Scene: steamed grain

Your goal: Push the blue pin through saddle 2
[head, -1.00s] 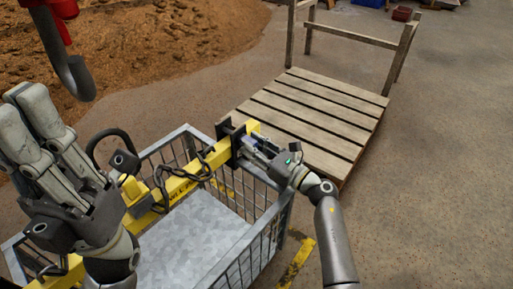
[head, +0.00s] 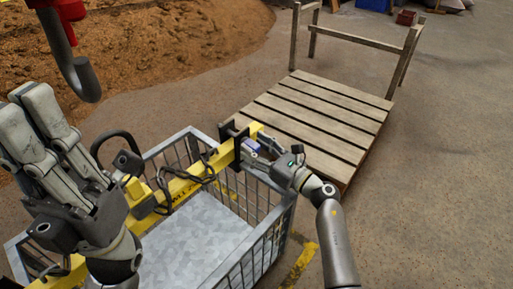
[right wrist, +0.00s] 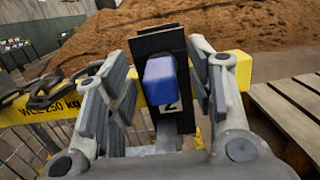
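The blue pin (right wrist: 160,80) shows its block-shaped blue end in the right wrist view, against black saddle 2 (right wrist: 158,42), which carries a "2" label. In the head view the pin (head: 251,145) is a small blue patch beside the saddle (head: 228,143) on the yellow beam (head: 183,188). My right gripper (right wrist: 163,85) is open, its fingers on either side of the pin with visible gaps. It also shows in the head view (head: 254,148). How far the pin passes into the saddle is hidden. My left gripper (head: 45,115) is raised at the left; its finger gap is unclear.
A wire-sided cage with a grey metal floor (head: 200,240) stands under the beam. A dark chain (head: 165,190) hangs on the beam. A red-and-grey hook (head: 75,65) hangs at top left. A wooden slatted platform (head: 310,115) lies beyond the right gripper. Open floor lies to the right.

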